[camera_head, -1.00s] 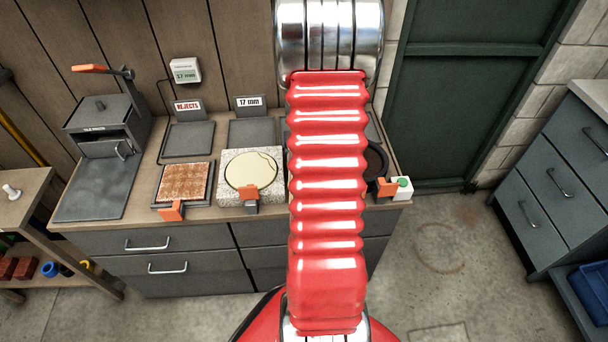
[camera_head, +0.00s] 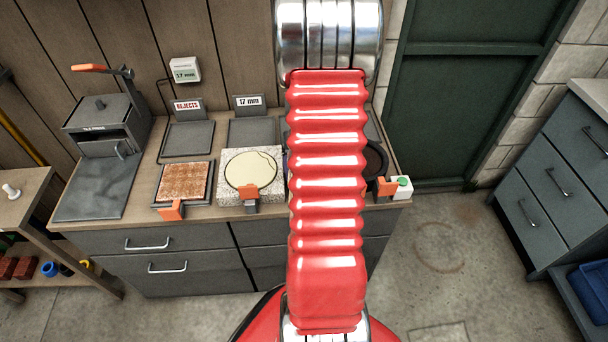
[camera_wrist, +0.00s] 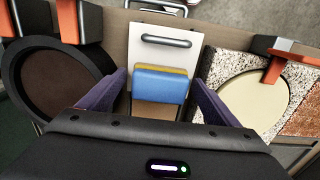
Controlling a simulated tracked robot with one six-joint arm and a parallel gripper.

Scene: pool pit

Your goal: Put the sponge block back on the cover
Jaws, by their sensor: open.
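The sponge block (camera_wrist: 160,84), blue with a yellow layer, is in the middle of the wrist view. It overlaps the near part of a pale flat plate (camera_wrist: 153,52) with a grey bar handle, which looks like the cover. The block seems to lie on the plate, but its underside is hidden. My gripper (camera_wrist: 161,80) is open, with a purple finger on either side of the block and visible gaps between. In the head view my red arm hides the block, the plate and the gripper.
A speckled stone block (camera_head: 223,193) with a cream disc stands beside the plate, and a round dark dish (camera_wrist: 50,80) on its other side. A brown slab (camera_head: 183,182), reject pad (camera_head: 188,139) and grey press (camera_head: 100,125) are further left on the bench. Orange clamps line the front edge.

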